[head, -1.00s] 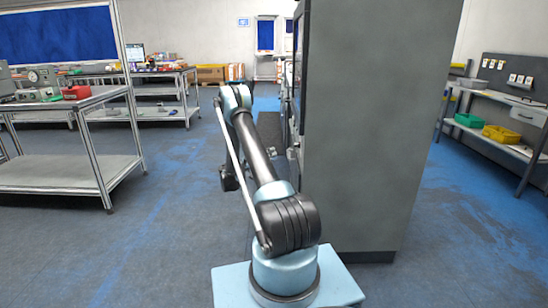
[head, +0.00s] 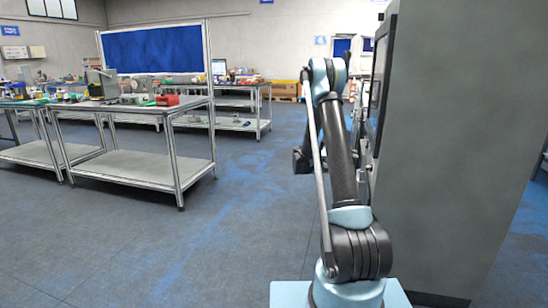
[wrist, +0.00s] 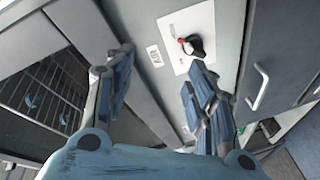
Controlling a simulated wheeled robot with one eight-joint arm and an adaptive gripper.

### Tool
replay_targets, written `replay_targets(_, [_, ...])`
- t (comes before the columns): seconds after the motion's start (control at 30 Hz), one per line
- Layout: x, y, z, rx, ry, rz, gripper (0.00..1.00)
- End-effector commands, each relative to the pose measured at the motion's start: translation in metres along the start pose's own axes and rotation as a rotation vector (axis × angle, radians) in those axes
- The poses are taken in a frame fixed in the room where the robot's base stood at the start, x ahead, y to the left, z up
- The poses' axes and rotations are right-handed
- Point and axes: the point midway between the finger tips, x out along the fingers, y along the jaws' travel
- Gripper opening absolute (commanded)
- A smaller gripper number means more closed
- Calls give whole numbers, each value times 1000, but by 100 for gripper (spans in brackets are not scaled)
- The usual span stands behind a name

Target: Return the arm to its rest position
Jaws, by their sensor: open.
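My gripper (wrist: 158,88) is open and empty in the wrist view, its two blue-grey fingers spread apart. Between and beyond the fingers is a grey cabinet front with a white plate and a red, white and black knob (wrist: 192,46). The fingers look apart from the knob, though the distance is hard to tell. In the head view my arm stands up and reaches forward along the left side of the tall grey cabinet (head: 455,150). The gripper itself is not clear in the head view.
The tall grey cabinet stands close to the right of my arm. The wrist view shows a wire rack (wrist: 45,100) and a cabinet handle (wrist: 258,86).

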Motion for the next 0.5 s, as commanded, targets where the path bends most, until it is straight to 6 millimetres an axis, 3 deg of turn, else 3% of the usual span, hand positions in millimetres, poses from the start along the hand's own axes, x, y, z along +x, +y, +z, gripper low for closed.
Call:
replay_targets(0.27, [-1, 52, 11, -69, -70, -146, 50])
replay_targets(0.5, [-7, 92, 33, -123, -123, -277, 50])
